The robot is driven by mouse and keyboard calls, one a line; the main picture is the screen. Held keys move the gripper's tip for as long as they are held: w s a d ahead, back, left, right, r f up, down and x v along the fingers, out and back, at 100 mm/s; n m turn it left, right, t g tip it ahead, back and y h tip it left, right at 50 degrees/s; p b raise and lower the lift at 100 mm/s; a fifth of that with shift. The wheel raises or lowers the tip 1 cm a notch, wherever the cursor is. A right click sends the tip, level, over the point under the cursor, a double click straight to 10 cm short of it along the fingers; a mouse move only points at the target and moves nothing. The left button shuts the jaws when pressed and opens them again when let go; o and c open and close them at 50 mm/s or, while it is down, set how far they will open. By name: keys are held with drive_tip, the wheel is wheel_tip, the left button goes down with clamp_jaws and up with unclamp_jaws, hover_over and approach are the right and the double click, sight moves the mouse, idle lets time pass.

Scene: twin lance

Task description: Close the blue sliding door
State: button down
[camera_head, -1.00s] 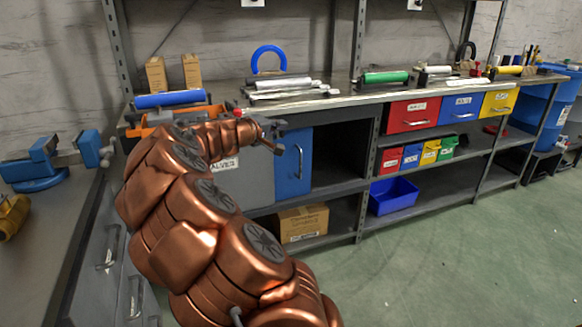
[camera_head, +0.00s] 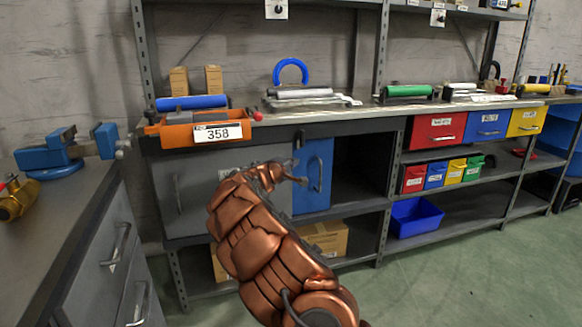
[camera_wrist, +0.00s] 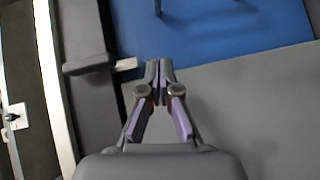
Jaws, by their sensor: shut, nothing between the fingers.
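The blue sliding door (camera_head: 311,192) stands in the cabinet under the workbench, with a vertical handle (camera_head: 319,172) near its right edge. A dark opening (camera_head: 361,165) shows to its right, and a grey panel (camera_head: 190,200) lies to its left. In the wrist view the blue door (camera_wrist: 215,28) fills the upper part and a bit of its handle shows at the top edge. My gripper (camera_head: 304,181) is in front of the blue door, left of the handle. In the wrist view my gripper (camera_wrist: 158,66) is shut and empty; I cannot tell whether it touches the door.
An orange tray (camera_head: 165,133) labelled 358 sits on the bench top above. Red, blue and yellow drawers (camera_head: 436,130) are to the right. A cardboard box (camera_head: 325,236) and a blue bin (camera_head: 413,216) are on the lower shelf. The green floor is clear.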

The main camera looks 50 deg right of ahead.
approach(315, 158)
drive_tip(key=shift+w+d+b, duration=0.15)
drive_tip(key=shift+w+d, duration=0.55)
drive_tip(key=shift+w, duration=0.15)
drive_tip(key=shift+w+d+b, duration=0.15)
drive_tip(key=shift+w+d, duration=0.55)
drive_tip(key=shift+w, duration=0.2)
drive_tip(key=shift+s+d+f+b, duration=0.2)
drive_tip(key=shift+s+d+b, duration=0.1)
drive_tip(key=shift+s+d, duration=0.35)
drive_tip(key=shift+s+d+f+b, duration=0.2)
drive_tip(key=shift+s+d, duration=0.25)
drive_tip(key=shift+d, duration=0.45)
